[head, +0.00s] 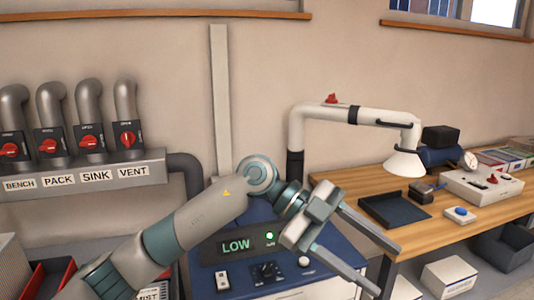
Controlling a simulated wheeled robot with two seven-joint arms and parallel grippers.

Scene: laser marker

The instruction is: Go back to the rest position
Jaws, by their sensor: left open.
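My left arm comes in from the lower left and reaches across the front of a blue control cabinet. My left gripper (388,270) is open, with its two long fingers apart and nothing between them. It hangs in front of the cabinet's right side and the near left end of the wooden bench. The blue cabinet (336,266) shows a lit panel reading LOW (236,245) with a green light. My right gripper is not in view.
The wooden bench (450,222) holds a dark tray (395,209), a white control box (482,186) and a white extraction arm with a hood (404,163). Valves labelled BENCH, PACK, SINK and VENT (127,138) line the left wall. Boxes stand under the bench.

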